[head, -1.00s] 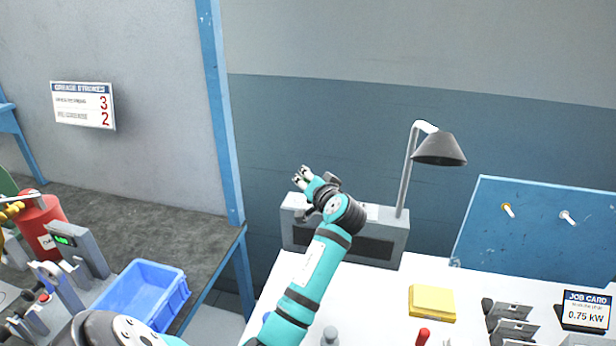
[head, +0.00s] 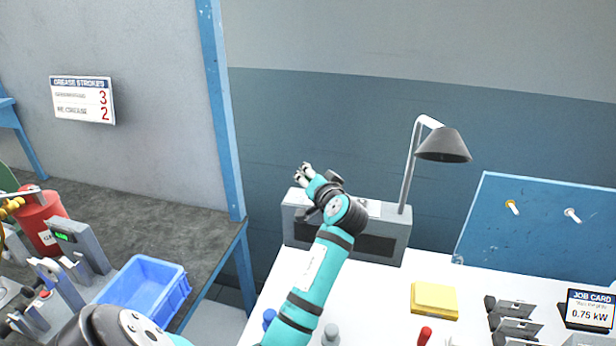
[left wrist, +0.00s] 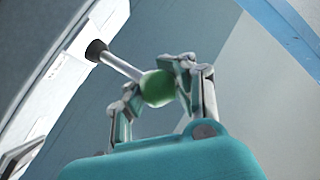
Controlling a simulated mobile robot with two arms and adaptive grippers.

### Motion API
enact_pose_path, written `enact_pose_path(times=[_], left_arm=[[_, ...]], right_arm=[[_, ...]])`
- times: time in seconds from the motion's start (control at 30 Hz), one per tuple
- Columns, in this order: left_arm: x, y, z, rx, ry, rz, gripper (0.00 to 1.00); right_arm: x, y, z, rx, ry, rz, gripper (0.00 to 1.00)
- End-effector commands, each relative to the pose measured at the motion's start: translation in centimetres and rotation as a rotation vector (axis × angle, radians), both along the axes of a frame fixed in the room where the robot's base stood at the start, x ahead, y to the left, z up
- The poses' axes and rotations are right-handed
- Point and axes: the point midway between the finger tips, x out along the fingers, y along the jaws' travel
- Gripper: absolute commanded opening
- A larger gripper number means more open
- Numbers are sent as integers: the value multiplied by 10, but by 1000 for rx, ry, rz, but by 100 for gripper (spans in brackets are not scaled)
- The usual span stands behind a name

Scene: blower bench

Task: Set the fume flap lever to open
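In the left wrist view the lever is a pale metal rod (left wrist: 121,65) with a green ball knob (left wrist: 157,89) at its end. The rod comes out of a dark round boss (left wrist: 96,50) on a grey housing with a white label. My left gripper (left wrist: 158,82) has one finger on each side of the knob, and it looks shut on it. In the head view my left gripper (head: 304,172) is over the top of the grey box (head: 396,229) at the back of the white bench. The lever is hidden there, and the label's words are unreadable. My right gripper is not in view.
A yellow block (head: 434,300), a job card (head: 589,309) and grey bins (head: 514,327) are on the bench. A blue crate (head: 146,283) and a red cylinder (head: 43,222) are at the left.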

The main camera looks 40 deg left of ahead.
Motion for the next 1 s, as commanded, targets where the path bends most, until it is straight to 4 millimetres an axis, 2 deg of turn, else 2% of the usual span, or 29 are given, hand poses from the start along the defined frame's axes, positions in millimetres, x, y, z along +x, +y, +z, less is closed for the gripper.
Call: enact_pose_path(times=[0.03, 0.33, 0.67, 0.77, 1.0], left_arm=[[-1, -8, -19, -28, 31, -2, 15], [-2, -6, -17, -26, 28, 0, 54], [-2, -4, -8, -20, 19, 4, 54], [-2, -4, 5, -20, 15, 4, 54], [-1, -5, 52, -22, 16, 3, 54]], right_arm=[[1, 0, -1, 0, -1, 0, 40], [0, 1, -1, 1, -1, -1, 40], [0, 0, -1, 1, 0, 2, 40], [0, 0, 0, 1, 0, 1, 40], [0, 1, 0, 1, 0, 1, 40]])
